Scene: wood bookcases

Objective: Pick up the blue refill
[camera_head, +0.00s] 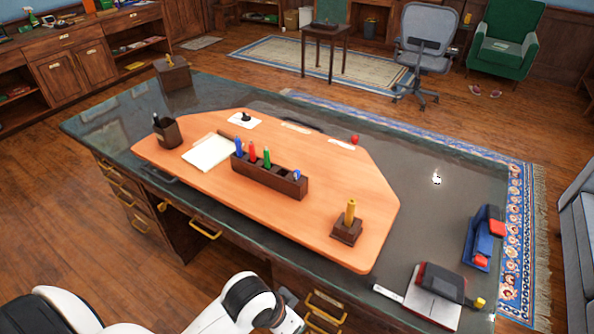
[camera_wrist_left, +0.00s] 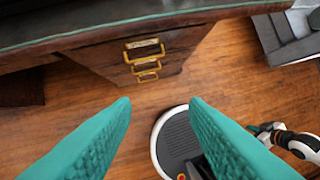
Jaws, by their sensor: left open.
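A blue refill (camera_head: 238,148) stands upright in the left end slot of a dark wooden holder (camera_head: 262,182) on the desk. A red refill (camera_head: 252,153) and a green refill (camera_head: 267,158) stand beside it in the same holder. A small blue-topped item (camera_head: 296,175) sits low near the holder's right end. My left arm enters the head view at the bottom, below the desk's front edge. In the left wrist view my left gripper (camera_wrist_left: 160,105) is open and empty, its teal fingers over the floor before the drawers.
The desk has an orange-brown mat (camera_head: 330,228), a pen cup (camera_head: 167,131), white paper (camera_head: 209,152), a wooden block with a yellow stick (camera_head: 347,225), a stapler-like blue tool (camera_head: 484,240) and a black-and-white device (camera_head: 437,290). Drawer handles (camera_head: 205,230) stick out in front.

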